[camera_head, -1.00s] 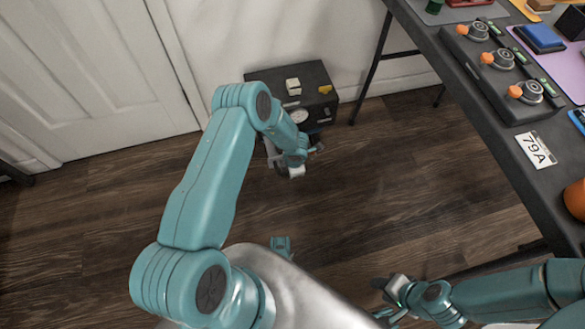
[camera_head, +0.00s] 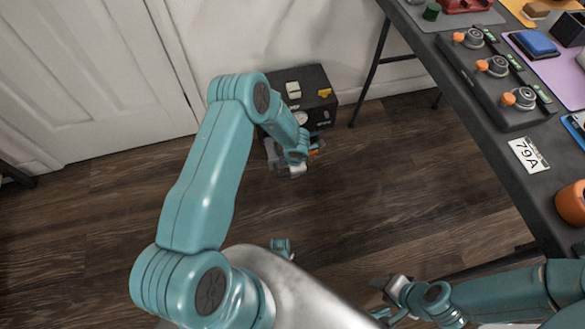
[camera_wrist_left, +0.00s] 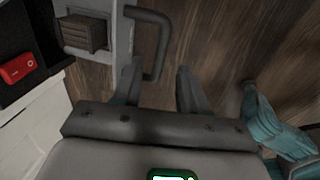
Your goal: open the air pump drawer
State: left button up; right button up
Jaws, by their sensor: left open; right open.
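The air pump (camera_head: 313,78) is a dark box on the floor against the wall, with a pale block, a yellow piece and a round gauge. My left arm covers much of its front in the head view. In the left wrist view, a dark U-shaped handle (camera_wrist_left: 162,40) stands off a pale grey front panel (camera_wrist_left: 116,45). My left gripper (camera_wrist_left: 160,78) is open, and the near end of the handle appears between its fingertips. I cannot tell whether they touch. My right gripper (camera_head: 381,288) is open, low beside the table and far from the pump.
A red switch (camera_wrist_left: 17,68) sits on a dark surface beside the panel. A white door (camera_head: 85,80) is at left.

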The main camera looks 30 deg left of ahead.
pick_arm(q)
notch_tip(320, 180, up, 12)
jog(key=s+d+p, duration=0.1)
jog(key=p, duration=0.2)
jog(key=shift+s+d+f+p, duration=0.15)
jog(key=shift+d+f+p, duration=0.1)
jog(key=shift+p, duration=0.05)
jog(key=s+d+r+m+h, duration=0.1)
jog(key=s+d+m+h, duration=0.2)
jog(key=s+d+m, duration=0.8)
jog(key=s+d+r+m+h, duration=0.2)
jog(key=s+d+m, duration=0.45)
jog(key=m, duration=0.75)
notch_tip(320, 180, up, 20)
jog(key=s+a+m+p, duration=0.1)
jog(key=p, duration=1.9)
jog(key=shift+s+a+r+g+h+p, duration=0.25)
jog(key=shift+a+g+h+p, duration=0.05)
jog(key=shift+g+p, duration=0.1)
jog(key=shift+s, duration=0.1)
